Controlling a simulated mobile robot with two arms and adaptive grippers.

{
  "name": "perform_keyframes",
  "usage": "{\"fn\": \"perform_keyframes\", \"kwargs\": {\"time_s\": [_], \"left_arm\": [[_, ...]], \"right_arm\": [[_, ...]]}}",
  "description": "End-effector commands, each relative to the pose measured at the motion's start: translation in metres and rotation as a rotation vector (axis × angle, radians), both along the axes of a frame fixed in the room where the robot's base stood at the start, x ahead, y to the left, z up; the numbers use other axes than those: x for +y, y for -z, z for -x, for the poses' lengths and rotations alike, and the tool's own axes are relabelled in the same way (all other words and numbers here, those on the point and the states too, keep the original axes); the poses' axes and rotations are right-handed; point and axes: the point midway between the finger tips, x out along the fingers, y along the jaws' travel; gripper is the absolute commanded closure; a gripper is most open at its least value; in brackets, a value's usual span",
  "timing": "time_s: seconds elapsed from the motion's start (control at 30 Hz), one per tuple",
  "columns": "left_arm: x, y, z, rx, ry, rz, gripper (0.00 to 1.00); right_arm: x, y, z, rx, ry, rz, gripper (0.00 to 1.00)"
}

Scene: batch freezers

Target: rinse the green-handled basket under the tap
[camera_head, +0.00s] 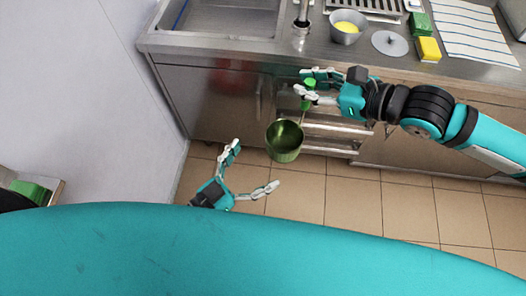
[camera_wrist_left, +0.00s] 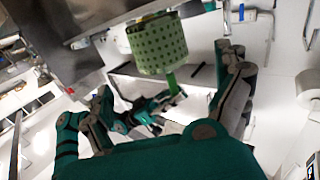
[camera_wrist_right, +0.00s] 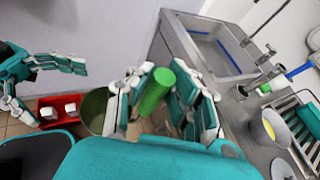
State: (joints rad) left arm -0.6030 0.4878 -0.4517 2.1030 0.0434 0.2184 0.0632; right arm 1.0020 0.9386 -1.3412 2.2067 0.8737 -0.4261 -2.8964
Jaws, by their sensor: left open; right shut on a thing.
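The green-handled basket (camera_head: 285,144) is a small greenish round vessel, held in front of the counter above the floor. In the left wrist view its perforated wall (camera_wrist_left: 158,45) shows. My right gripper (camera_head: 312,86) is shut on its green handle (camera_wrist_right: 153,92). My left gripper (camera_head: 252,168) is open and empty, below and left of the basket, apart from it. The sink (camera_head: 222,20) is set into the steel counter at the back left. What looks like the tap (camera_head: 303,14) stands at its right; its top is cut off by the frame.
On the counter right of the sink are a grey bowl (camera_head: 346,38) with something yellow in it, a round disc (camera_head: 390,43), a green block (camera_head: 419,25), a yellow block (camera_head: 428,50) and a striped towel (camera_head: 470,32). A white wall (camera_head: 90,90) bounds the left. A red tray (camera_wrist_right: 47,103) shows below.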

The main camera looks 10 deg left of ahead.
Motion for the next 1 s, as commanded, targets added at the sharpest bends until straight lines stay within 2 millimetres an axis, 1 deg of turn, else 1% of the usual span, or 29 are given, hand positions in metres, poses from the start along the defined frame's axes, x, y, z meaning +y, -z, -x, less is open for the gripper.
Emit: {"fn": "perform_keyframes", "kwargs": {"time_s": [0.17,0.4,0.6,0.8,1.0], "left_arm": [[-0.015,-0.002,-0.021,-0.005,-0.001,0.003,0.00],[-0.043,-0.001,-0.059,-0.004,-0.001,0.001,0.00],[-0.060,-0.001,-0.083,-0.003,-0.001,0.001,0.00],[-0.068,0.000,-0.093,-0.001,-0.001,-0.001,0.00],[-0.069,0.001,-0.093,0.000,0.000,-0.001,0.00]], "right_arm": [[0.000,0.000,0.000,0.000,0.000,-0.001,1.00],[0.000,0.000,0.000,0.000,0.000,-0.001,1.00],[0.000,0.000,0.000,0.000,0.000,-0.001,1.00],[0.000,0.000,0.000,0.000,0.000,-0.001,1.00],[0.000,0.000,0.000,0.000,0.000,-0.001,1.00]]}}
